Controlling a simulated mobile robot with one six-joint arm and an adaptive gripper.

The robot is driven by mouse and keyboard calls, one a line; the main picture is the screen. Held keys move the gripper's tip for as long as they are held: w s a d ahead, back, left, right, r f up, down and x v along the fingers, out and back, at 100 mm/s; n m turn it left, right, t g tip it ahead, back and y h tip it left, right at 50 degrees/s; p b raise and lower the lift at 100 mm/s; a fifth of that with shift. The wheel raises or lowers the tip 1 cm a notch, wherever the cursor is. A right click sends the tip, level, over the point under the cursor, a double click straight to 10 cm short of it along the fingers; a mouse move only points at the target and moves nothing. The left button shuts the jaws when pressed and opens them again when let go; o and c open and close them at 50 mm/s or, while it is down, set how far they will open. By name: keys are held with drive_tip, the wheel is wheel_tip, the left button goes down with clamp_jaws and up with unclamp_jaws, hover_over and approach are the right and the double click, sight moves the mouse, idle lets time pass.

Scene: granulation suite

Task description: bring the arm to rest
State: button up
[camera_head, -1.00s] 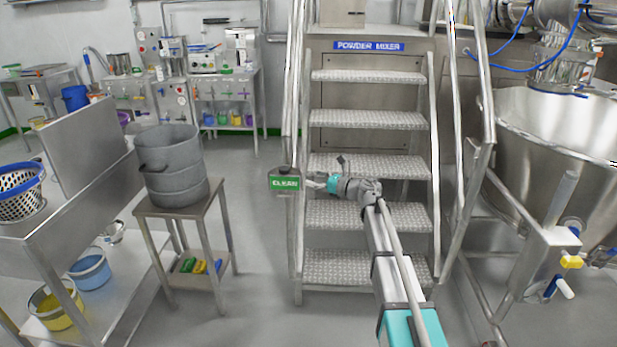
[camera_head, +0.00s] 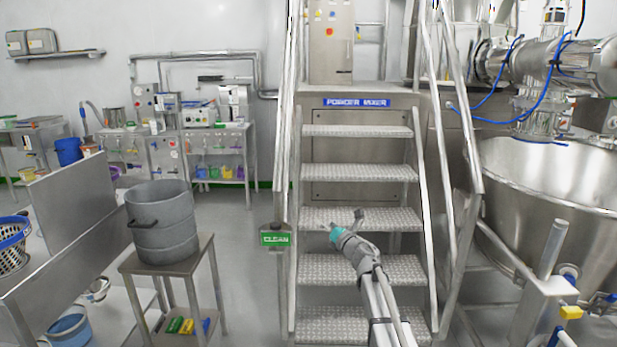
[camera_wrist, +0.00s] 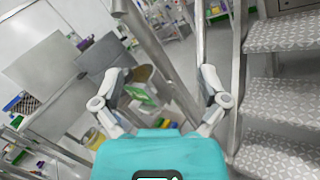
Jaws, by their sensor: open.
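My gripper (camera_wrist: 160,85) is open in the wrist view, its two fingers spread wide with nothing between them. In the head view my arm reaches up from the bottom right toward the stairs, and the wrist end of my gripper (camera_head: 338,236) shows as a teal part in front of the steps.
Metal stairs (camera_head: 357,173) with rails stand behind my arm. A grey stacked container (camera_head: 160,215) sits on a small steel stand (camera_head: 193,262) at left. A large steel vessel (camera_head: 560,185) stands at right. The floor between stand and stairs is clear.

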drive_tip(key=s+d+f+m+t+h, duration=0.2)
drive_tip(key=s+d+f+m+h, duration=0.1)
drive_tip(key=d+m+h, duration=1.1)
drive_tip(key=s+d+f+m+g+h, duration=0.1)
drive_tip(key=s+d+f+m+g, duration=0.1)
drive_tip(key=s+f+m+g, duration=0.75)
drive_tip(key=s+a+f+m+g+y, duration=0.1)
drive_tip(key=s+a+f+m+g, duration=0.15)
drive_tip(key=s+m, duration=0.4)
drive_tip(key=s+a+f+m+g+y, duration=0.1)
drive_tip(key=s+f+m+g, duration=0.2)
drive_tip(key=s, duration=0.7)
drive_tip(key=s+a+f+m+g+y, duration=0.1)
drive_tip(key=s+f+m+g+y, duration=0.2)
drive_tip(key=s, duration=0.6)
wheel_tip(320, 180, up, 25)
drive_tip(key=m+h+p, duration=0.1)
drive_tip(key=p, duration=2.4)
drive_tip(key=shift+w+p, duration=0.3)
drive_tip(key=shift+p, duration=0.05)
drive_tip(key=shift+r, duration=0.1)
